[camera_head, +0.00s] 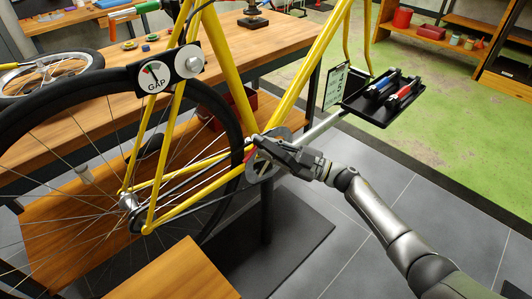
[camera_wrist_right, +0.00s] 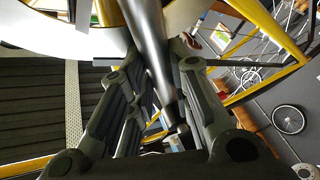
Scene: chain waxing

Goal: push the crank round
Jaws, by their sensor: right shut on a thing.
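The yellow bicycle frame (camera_head: 168,205) stands upright with its rear wheel at the left. The chainring (camera_head: 262,167) sits at the bottom bracket, partly covered by my right gripper. My right gripper (camera_head: 262,146) reaches in from the right and is shut at the crank, beside the chainring. In the right wrist view a smooth grey metal bar, which looks like the crank (camera_wrist_right: 148,40), runs between the fingers of the right gripper (camera_wrist_right: 150,90). The head view hides most of the crank behind the fingers. My left gripper is not in view.
A black tray (camera_head: 375,115) with blue and red tools is behind my right gripper. A wooden workbench (camera_head: 130,78) stands behind the bicycle, and a wooden surface (camera_head: 175,275) is at front left. Grey floor at right is clear.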

